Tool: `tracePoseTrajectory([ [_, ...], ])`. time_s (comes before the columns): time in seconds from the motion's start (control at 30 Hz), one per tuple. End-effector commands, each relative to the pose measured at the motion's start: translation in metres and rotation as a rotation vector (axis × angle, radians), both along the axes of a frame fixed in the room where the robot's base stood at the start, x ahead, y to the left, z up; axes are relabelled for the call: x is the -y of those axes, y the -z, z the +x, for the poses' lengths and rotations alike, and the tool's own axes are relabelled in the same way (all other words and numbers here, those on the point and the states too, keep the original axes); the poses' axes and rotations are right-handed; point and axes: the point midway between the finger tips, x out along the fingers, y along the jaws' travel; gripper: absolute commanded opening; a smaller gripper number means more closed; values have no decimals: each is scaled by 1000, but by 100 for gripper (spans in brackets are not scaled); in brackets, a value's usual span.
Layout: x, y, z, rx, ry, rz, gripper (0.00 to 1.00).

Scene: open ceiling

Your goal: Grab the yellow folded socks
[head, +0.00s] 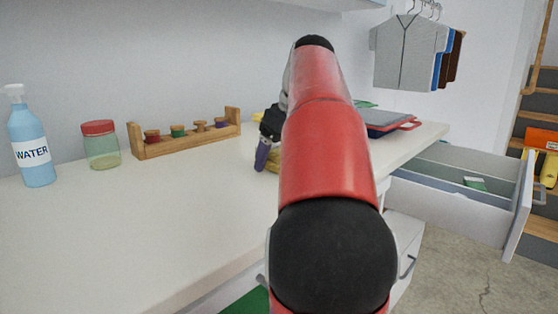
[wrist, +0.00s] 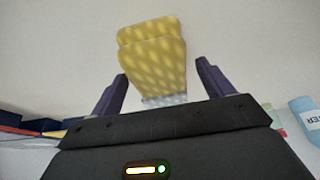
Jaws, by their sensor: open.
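The yellow folded socks (wrist: 155,58) show in the wrist view, patterned with pale spots and with a light grey-white edge at the near end. They lie on the white countertop between the two purple fingers of my gripper (wrist: 155,85), which is open. I see a gap on the right side of the socks; the left finger is close to them. In the head view my gripper (head: 264,158) is over the counter, and only a bit of the yellow socks (head: 273,162) shows beside it. My red arm hides the rest.
On the counter (head: 110,230) stand a blue water spray bottle (head: 30,140), a red-lidded jar (head: 100,145) and a wooden rack with spools (head: 187,133). A red and blue tray-like item (head: 388,122) lies right of my arm. A drawer (head: 455,195) is open at the right.

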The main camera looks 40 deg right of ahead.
Motion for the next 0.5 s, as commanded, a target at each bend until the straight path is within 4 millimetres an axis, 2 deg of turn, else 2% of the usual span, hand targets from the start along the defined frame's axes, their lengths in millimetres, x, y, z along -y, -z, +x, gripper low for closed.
tracePoseTrajectory([
  [0.5,0,4,0,0,0,0,80],
])
